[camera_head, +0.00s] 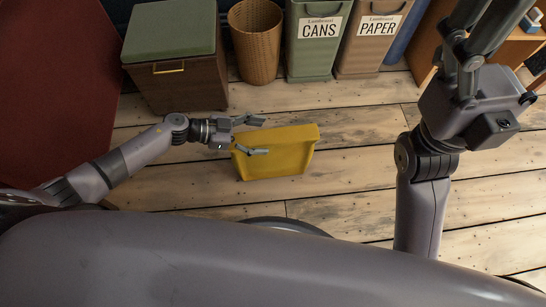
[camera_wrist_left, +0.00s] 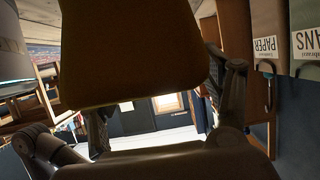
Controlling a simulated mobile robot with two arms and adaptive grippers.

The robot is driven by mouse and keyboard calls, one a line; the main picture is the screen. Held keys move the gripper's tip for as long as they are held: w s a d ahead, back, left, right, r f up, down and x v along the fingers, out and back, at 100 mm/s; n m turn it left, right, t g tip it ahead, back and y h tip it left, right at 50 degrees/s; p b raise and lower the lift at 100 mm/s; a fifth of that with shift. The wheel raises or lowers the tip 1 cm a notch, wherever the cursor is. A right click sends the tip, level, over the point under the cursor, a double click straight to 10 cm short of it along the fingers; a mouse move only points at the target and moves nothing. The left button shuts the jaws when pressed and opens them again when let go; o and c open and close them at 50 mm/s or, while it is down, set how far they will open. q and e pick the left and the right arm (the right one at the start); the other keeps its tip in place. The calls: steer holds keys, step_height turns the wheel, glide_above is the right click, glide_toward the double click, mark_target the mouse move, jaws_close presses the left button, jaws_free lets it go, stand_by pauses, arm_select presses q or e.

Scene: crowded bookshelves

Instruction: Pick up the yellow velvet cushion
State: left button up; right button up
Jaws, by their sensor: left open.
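The yellow velvet cushion (camera_head: 285,158) is near the middle of the head view, over the plank floor. I cannot tell whether it touches the floor. My left gripper (camera_head: 258,136) is open at the cushion's left end, with one finger beyond it and one along its near side. In the left wrist view the cushion (camera_wrist_left: 130,50) is a large dark olive shape in shadow, reaching between the two spread fingers (camera_wrist_left: 165,110). Contact with the fingers is unclear. My right gripper (camera_head: 482,30) is raised at the upper right, away from the cushion, its fingertips cut off by the frame.
A brown box with a green lid (camera_head: 175,35), a wicker basket (camera_head: 255,40), a green CANS bin (camera_head: 314,50) and a brown PAPER bin (camera_head: 368,50) line the back. A dark red surface (camera_head: 50,80) is at left. The floor (camera_head: 350,170) right of the cushion is clear.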

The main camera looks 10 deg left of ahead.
arm_select(q)
steer(key=shift+b+x, duration=0.3)
steer(key=shift+x, duration=0.85)
steer(key=shift+c, duration=0.6)
jaws_close()
